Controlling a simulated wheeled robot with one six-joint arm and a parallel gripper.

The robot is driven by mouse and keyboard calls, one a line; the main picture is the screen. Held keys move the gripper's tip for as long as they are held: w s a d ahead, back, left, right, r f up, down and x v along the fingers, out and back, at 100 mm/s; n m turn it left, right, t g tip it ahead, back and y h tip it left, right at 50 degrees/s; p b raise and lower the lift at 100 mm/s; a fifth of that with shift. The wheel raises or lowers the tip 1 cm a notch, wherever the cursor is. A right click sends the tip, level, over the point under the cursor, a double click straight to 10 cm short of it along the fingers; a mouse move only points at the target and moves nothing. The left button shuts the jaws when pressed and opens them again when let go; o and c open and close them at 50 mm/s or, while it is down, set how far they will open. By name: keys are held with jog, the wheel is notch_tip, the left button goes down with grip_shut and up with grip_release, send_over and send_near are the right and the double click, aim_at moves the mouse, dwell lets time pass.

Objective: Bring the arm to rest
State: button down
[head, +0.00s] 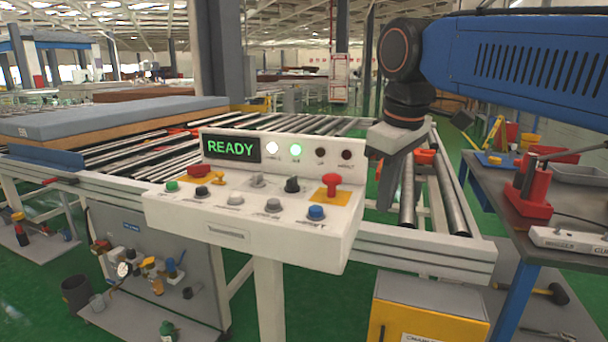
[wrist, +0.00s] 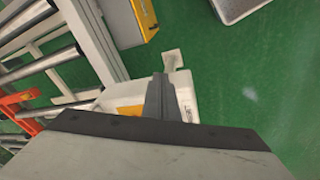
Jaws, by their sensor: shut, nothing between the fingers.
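My gripper (head: 388,188) hangs pointing down behind the right end of the white control panel (head: 250,238) in the head view. Its grey fingers are together with nothing between them. My blue arm (head: 530,70) reaches in from the upper right. In the wrist view my gripper (wrist: 161,80) shows as closed grey fingers, with part of the white panel (wrist: 187,95) behind and below them. I cannot tell the exact gap between the fingers and the panel. The panel's display (head: 231,147) reads READY in green, and two of its lamps are lit.
A mattress (head: 115,118) lies on the roller conveyor (head: 155,160) at left. Conveyor rollers and a rail run behind the panel. A workbench (head: 560,235) with tools stands at right. A yellow and grey cabinet (head: 425,318) stands below the rail.

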jog(key=s+d+f+m+t, duration=0.1)
jog(key=s+d+f+m, duration=0.3)
jog(key=s+d+f, duration=0.3)
jog(key=s+d+f+m+t, duration=0.1)
jog(key=s+d+f+m, duration=0.4)
jog(key=f, duration=1.3)
jog(key=s+d, duration=0.1)
jog(key=s, duration=0.1)
jog(key=shift+s+d, duration=0.3)
jog(key=shift+d, duration=0.05)
jog(key=shift+r, duration=0.1)
